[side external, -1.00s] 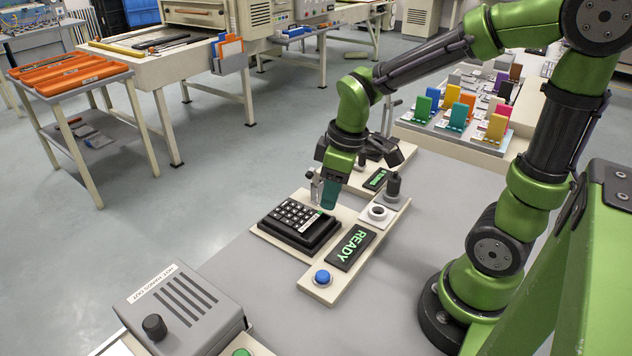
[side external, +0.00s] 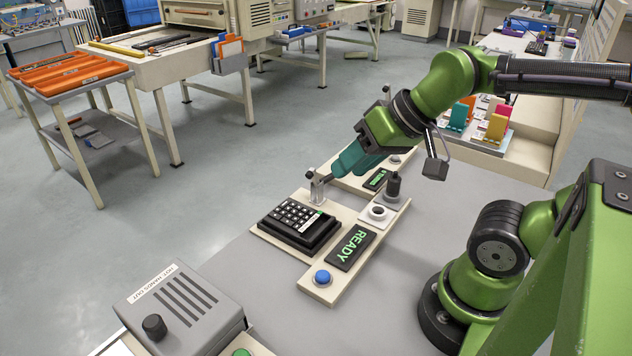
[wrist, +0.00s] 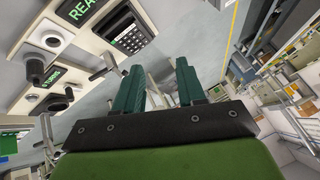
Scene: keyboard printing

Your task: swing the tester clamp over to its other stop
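The tester holds a black keypad (side external: 298,224) on a cream base. The clamp (side external: 317,186) is a small metal bracket at the keypad's back edge, with a short dark arm pointing toward my fingers. My gripper (side external: 343,167) is tilted nearly level, its teal fingers just right of and behind the clamp. In the wrist view, my gripper's two fingers (wrist: 158,82) are apart with nothing between them. The clamp (wrist: 105,66) shows there beside the left finger, outside the gap. I cannot tell whether they touch. The keypad (wrist: 130,38) also shows in that view.
The READY display (side external: 351,247), a blue button (side external: 322,277) and a black knob post (side external: 393,186) stand right of the keypad. A second cream unit with a small green display (side external: 376,179) is behind. A grey box (side external: 180,308) is at front left. The grey tabletop (side external: 430,215) is clear on the right.

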